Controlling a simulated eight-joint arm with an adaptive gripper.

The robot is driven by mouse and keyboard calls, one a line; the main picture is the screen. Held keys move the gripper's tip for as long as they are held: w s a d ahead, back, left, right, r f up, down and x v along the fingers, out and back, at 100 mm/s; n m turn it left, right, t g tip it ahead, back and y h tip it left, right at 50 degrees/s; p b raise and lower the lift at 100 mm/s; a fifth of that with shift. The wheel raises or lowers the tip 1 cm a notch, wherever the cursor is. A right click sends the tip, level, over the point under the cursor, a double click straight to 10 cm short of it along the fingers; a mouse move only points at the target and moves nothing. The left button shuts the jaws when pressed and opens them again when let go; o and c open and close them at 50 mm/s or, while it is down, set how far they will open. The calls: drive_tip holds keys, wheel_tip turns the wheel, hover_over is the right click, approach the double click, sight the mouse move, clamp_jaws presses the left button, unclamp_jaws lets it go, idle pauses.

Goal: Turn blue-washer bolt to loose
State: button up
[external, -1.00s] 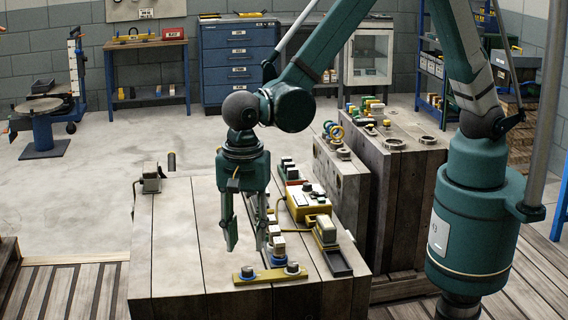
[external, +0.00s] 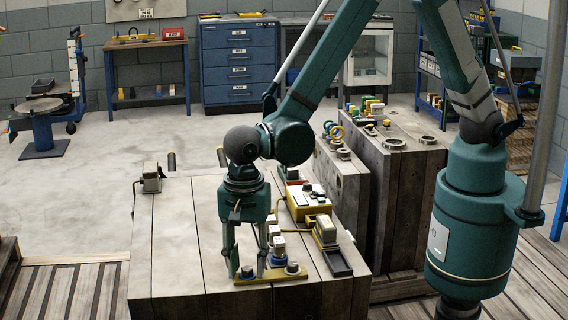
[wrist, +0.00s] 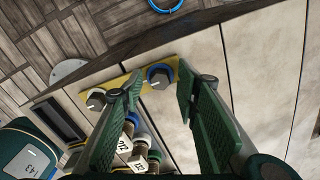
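The blue-washer bolt (external: 248,273) has a grey head over a blue ring and stands on the left end of a yellow plate (external: 272,278) at the block's front edge. In the wrist view the bolt (wrist: 160,77) shows between my fingertips. My gripper (external: 247,268) is open, pointing down, with one finger on each side of the bolt. In the wrist view the gripper (wrist: 160,84) has a gap beside the head; whether a finger touches it is unclear. A second bolt (wrist: 96,100) with a pale washer sits on the plate's other end.
Behind the plate stand several bolts with labelled blocks (external: 278,246), close to my right finger. A yellow control box (external: 308,203) and a dark tray (external: 336,262) lie to the right.

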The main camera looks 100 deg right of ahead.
drive_tip(key=c, duration=0.9)
